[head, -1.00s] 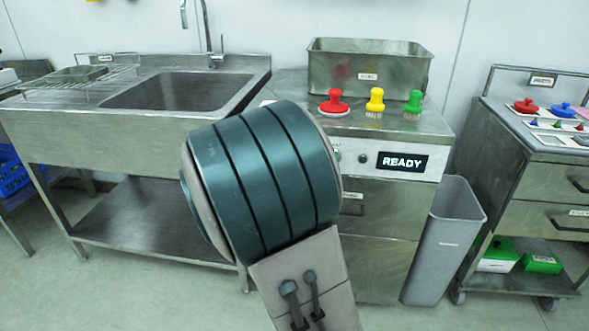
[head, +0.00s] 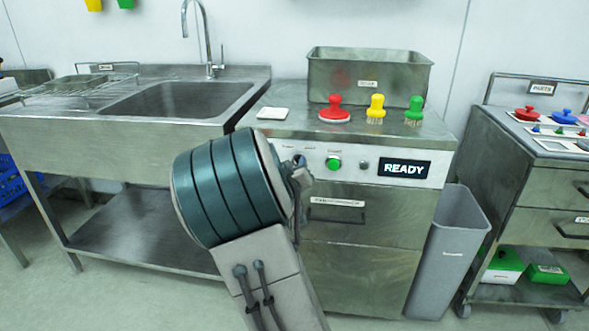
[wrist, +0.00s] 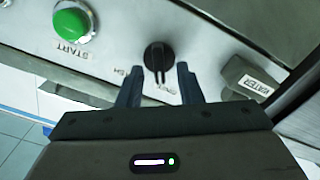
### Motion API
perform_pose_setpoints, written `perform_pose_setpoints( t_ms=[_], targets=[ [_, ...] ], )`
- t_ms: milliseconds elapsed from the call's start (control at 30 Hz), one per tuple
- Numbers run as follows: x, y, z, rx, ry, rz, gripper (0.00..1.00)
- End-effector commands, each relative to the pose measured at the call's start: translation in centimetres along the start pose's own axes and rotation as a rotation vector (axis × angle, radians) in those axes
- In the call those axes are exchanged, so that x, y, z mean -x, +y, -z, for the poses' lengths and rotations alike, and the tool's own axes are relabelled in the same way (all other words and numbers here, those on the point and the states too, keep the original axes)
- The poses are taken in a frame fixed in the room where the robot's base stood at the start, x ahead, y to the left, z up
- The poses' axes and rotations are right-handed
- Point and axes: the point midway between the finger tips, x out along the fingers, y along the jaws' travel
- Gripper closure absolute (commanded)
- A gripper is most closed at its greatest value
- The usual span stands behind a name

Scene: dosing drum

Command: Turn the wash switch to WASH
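The wash switch (wrist: 159,56) is a round black knob on the light metal panel, seen in the wrist view. Its grip ridge runs towards the lower edge of the picture, between two partly covered labels; one ends in "SH", the other is hard to read. My gripper (wrist: 158,82) is open, with one dark finger to each side of the knob's lower part. Whether the fingers touch it I cannot tell. In the head view my gripper (head: 301,172) is at the panel's left part, largely hidden by my arm.
The green START button (head: 333,163) and the display reading READY (head: 404,169) are on the same panel. A grey WATER handle (wrist: 251,82) is close to the right finger. Three brushes and a metal bin (head: 369,76) stand on top. A sink (head: 177,97) is at left, a grey waste bin (head: 449,250) at right.

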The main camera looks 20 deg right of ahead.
Motion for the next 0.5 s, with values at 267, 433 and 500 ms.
perform_pose_setpoints(
  t_ms=[267,433,500],
  targets=[
    [0.01,0.03,0.01,-0.001,0.000,0.000,0.92],
    [0.02,0.02,0.00,-0.001,0.000,0.000,1.00],
    [0.02,0.01,-0.01,-0.003,0.000,0.000,1.00]
  ],
)
